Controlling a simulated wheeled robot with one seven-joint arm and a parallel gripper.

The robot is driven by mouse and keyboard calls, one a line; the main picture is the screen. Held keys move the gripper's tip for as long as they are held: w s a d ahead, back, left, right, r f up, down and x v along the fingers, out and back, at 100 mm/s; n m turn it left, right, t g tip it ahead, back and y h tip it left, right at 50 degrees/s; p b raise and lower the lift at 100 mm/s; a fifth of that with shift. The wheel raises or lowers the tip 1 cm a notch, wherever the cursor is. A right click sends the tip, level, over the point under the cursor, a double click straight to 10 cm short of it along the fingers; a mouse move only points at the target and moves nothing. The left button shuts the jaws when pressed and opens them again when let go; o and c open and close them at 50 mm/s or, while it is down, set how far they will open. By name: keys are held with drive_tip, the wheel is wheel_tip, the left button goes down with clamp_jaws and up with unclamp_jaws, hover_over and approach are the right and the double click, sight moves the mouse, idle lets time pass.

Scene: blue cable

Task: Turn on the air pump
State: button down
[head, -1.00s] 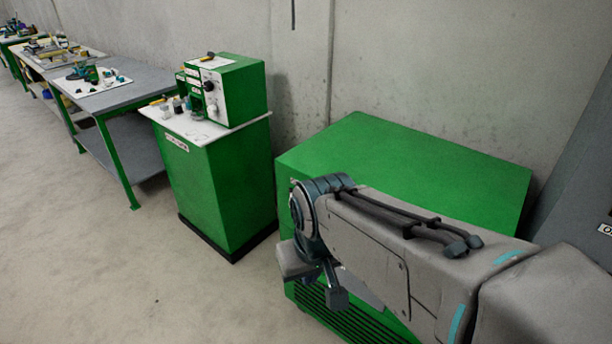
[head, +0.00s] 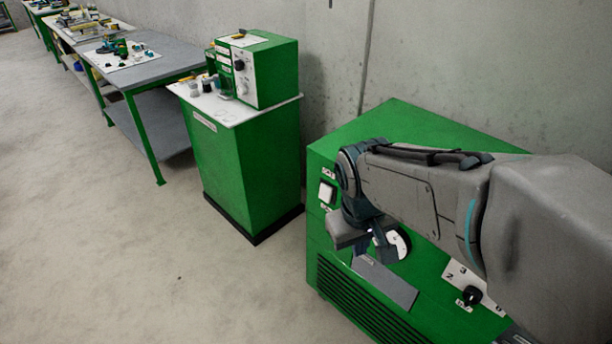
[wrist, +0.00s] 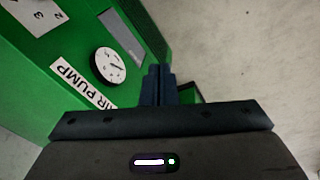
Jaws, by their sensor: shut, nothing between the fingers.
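The air pump is the big green cabinet (head: 415,125) at the right in the head view. Its front carries a white rocker switch (head: 327,193) at the upper left, a round gauge (head: 402,243), and a black knob (head: 472,295) on a numbered white plate. In the wrist view the gauge (wrist: 108,65) and an "AIR PUMP" label (wrist: 85,85) show beside my gripper (wrist: 158,70). My gripper is shut and empty. In the head view my gripper (head: 385,250) is in front of the gauge, right of and below the switch. My arm hides part of the front.
A smaller green cabinet (head: 245,170) with a white top and a green device (head: 265,72) stands to the left. Workbenches (head: 150,68) with loose items line the wall beyond. The concrete floor (head: 100,240) in front is clear. Vent slots (head: 360,310) run along the pump's lower front.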

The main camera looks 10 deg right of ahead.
sight(323, 198)
drive_tip(key=w+a+f+n+g+h, duration=0.1)
drive_tip(key=w+f+n+h, duration=0.85)
drive_tip(key=w, duration=0.55)
drive_tip(key=w+a+f+n+t+h+p, duration=0.1)
drive_tip(key=w+a+f+n+t+h, duration=0.1)
drive_tip(key=w+a+f+n+t, duration=0.7)
drive_tip(key=w+a+f+n, duration=0.1)
drive_tip(key=a+n, duration=0.1)
drive_tip(key=n, duration=0.2)
drive_tip(key=shift+w+a+f+n, duration=0.2)
drive_tip(key=shift+w+f+n, duration=0.05)
drive_tip(key=shift+f+n, duration=0.1)
drive_tip(key=shift+d+h, duration=0.1)
drive_tip(key=shift+h, duration=0.15)
drive_tip(key=p+x, duration=0.2)
drive_tip(key=x, duration=1.1)
drive_tip(key=shift+w+d+p, duration=0.1)
drive_tip(key=shift+d+p, duration=0.05)
drive_tip(key=shift+p, duration=0.15)
drive_tip(key=shift+w+d+f, duration=0.1)
drive_tip(key=shift+w+d, duration=0.05)
